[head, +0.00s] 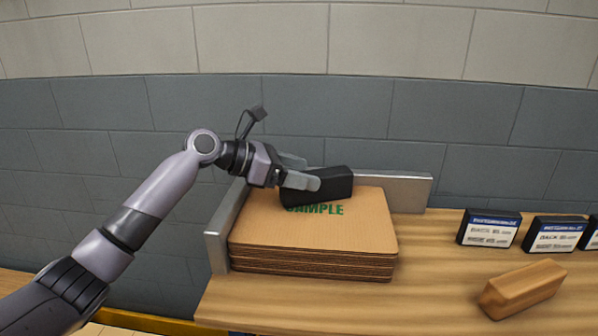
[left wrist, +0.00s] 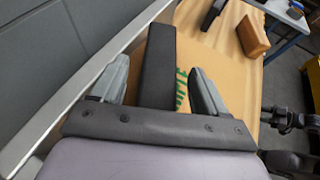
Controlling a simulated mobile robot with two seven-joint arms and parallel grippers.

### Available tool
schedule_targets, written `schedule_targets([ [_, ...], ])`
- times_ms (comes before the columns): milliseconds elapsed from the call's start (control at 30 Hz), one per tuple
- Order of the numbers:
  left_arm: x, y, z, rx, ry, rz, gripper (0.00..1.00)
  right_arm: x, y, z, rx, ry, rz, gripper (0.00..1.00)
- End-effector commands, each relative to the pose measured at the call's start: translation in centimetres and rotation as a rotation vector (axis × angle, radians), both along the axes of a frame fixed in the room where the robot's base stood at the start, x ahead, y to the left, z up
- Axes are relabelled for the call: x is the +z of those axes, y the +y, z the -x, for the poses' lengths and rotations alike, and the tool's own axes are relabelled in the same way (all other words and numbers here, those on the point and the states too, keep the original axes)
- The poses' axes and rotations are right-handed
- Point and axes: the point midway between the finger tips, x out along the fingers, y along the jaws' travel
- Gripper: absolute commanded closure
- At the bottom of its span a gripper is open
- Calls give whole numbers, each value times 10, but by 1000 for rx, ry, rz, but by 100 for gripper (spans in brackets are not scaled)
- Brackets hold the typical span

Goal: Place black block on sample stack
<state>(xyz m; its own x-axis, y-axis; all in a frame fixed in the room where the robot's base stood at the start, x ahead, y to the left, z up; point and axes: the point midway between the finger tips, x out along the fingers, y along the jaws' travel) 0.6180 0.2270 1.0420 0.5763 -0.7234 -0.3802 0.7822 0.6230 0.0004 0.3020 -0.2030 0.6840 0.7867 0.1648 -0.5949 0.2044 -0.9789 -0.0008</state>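The black block (head: 318,187) lies on top of the sample stack (head: 313,235), a pile of brown cardboard sheets with green "SAMPLE" lettering. The block covers the top part of the lettering. My left gripper (head: 300,172) is over the stack at the block's left end. In the left wrist view its two grey fingers (left wrist: 160,85) stand on either side of the block (left wrist: 158,65), with a gap on each side. A dark mechanical part at the right edge of that view may be my right arm; its fingers cannot be made out.
A metal corner guide (head: 395,190) runs along the left and back of the stack, against the block wall. To the right on the wooden table are several dark labelled boxes (head: 489,228) and a wooden block (head: 522,289). Bare table lies between the stack and these.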

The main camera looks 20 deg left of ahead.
Motion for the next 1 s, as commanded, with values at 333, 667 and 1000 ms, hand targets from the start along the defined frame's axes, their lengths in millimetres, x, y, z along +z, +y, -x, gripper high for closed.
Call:
schedule_targets([
  [333,18,35,26,4,-1,-3,26,-3,0,0,0,0,0,57],
  [667,42,78,62,1,1,0,26,-6,0,0,0,0,0,57],
  [1000,47,87,70,-1,1,-1,26,-7,0,0,0,0,0,57],
])
